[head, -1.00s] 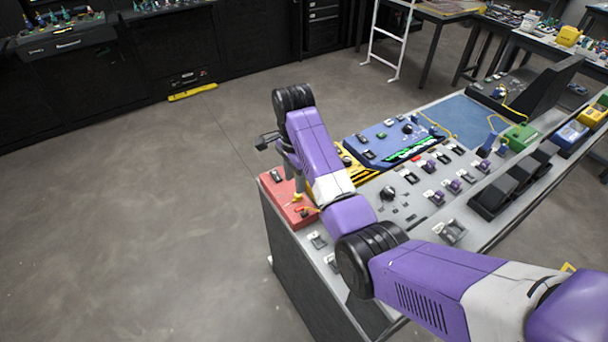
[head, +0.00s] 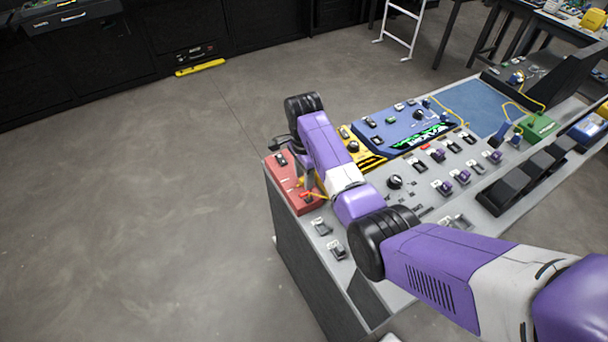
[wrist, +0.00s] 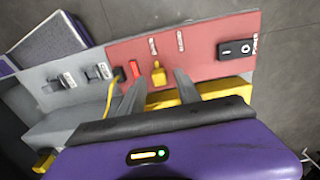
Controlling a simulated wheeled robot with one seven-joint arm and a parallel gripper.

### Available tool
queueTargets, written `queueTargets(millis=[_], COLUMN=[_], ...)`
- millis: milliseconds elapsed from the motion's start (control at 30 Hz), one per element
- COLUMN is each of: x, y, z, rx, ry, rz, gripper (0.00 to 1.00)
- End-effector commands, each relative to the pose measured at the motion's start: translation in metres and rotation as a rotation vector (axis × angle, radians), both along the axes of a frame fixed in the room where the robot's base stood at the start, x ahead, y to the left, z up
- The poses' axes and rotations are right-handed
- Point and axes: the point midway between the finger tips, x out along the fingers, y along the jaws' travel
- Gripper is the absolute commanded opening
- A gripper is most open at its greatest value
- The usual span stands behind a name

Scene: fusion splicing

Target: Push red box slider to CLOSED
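The red box (head: 281,181) sits at the near left corner of the grey console, and its red top (wrist: 205,62) fills the upper part of the wrist view. On it are a small red piece (wrist: 136,69), a yellow knob-like piece (wrist: 158,74) and a black switch (wrist: 236,49). Small white labels are too blurred to read, so I cannot tell which piece is the slider. My gripper (wrist: 160,78) is open over the box, with its two grey fingers apart on either side of the yellow piece. I cannot tell whether they touch it. In the head view my arm partly hides the box.
A yellow unit (head: 366,160) and a blue panel (head: 405,126) stand behind the box. Grey console switches (wrist: 97,72) lie left of it in the wrist view, where a thin yellow cable (wrist: 109,98) runs by the left finger. Open floor lies left of the console.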

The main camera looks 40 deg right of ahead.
Motion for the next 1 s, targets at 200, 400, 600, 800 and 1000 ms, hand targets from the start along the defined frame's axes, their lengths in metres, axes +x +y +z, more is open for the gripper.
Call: queueTargets(millis=[200, 400, 600, 800, 1000], x=[0.0, -0.0001, -0.0001, -0.0001, 0.0], y=[-0.0001, -0.0001, 0.0, 0.0, 0.0], z=[0.0001, 0.0002, 0.0004, 0.0005, 0.0006], rx=[0.0, 0.0, 0.0, 0.0, 0.0], ry=[0.0, 0.0, 0.0, 0.0, 0.0], rz=[0.0, 0.0, 0.0, 0.0, 0.0], gripper=[0.28, 0.0, 0.0, 0.0, 0.0])
